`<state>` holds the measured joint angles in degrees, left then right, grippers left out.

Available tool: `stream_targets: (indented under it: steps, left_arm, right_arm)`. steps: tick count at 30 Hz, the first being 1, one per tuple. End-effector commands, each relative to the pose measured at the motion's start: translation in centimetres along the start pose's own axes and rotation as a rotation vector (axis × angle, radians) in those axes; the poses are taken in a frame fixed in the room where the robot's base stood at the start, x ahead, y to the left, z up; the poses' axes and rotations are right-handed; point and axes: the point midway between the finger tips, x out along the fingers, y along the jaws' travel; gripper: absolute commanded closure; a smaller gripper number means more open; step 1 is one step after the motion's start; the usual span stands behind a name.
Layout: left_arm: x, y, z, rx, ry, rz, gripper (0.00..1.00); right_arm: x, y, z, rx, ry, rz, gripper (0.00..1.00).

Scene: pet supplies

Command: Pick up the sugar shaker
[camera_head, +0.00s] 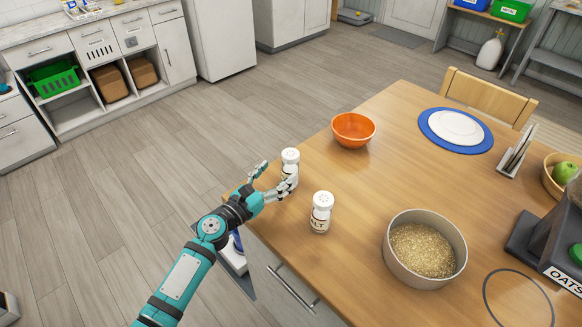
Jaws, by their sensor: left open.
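Two white-capped shakers stand upright near the left edge of the wooden table. The farther shaker (290,157) is partly hidden by a finger of my left gripper, and its label cannot be read. The nearer shaker (321,213) has a label with dark letters that seem to end in "LT". My left gripper (274,176) is open at the table's left corner. One finger is left of the farther shaker and the other passes in front of its lower part. I cannot tell whether it touches. My right gripper is not in view.
On the table (340,265) are an orange bowl (353,130), a metal bowl of grain (425,250), a blue-rimmed plate (456,131) and an oats dispenser (540,235). A wooden chair (487,96) stands behind. The table between the shakers and the bowls is clear.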

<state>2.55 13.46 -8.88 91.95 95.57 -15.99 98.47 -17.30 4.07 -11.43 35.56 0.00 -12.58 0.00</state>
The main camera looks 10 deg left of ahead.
Motion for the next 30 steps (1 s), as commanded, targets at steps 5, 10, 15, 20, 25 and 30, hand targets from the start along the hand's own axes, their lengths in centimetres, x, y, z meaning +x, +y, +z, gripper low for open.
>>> stream_targets:
  steps: [5, 10, 15, 20, 25, 30]
  left_arm:
    - [1.2, -0.2, -0.1, -0.002, -0.001, 0.000, 0.26]
    - [3.8, -0.9, -0.6, -0.003, -0.002, 0.000, 0.26]
    - [5.4, -0.8, -0.6, -0.001, 0.000, 0.000, 0.26]
    - [5.5, -0.8, -0.7, -0.001, 0.000, 0.000, 0.26]
    - [5.5, -0.8, -0.7, 0.000, 0.001, 0.000, 0.38]
    - [5.5, -0.8, -0.7, 0.000, 0.001, 0.000, 0.60]
  right_arm:
    - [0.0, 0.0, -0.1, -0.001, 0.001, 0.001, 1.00]
    - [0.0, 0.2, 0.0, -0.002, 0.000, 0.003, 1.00]
    - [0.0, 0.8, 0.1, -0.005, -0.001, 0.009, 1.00]
    - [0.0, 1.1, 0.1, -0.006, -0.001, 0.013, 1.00]
    - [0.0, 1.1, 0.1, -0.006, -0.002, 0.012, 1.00]
    - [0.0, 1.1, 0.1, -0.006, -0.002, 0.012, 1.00]
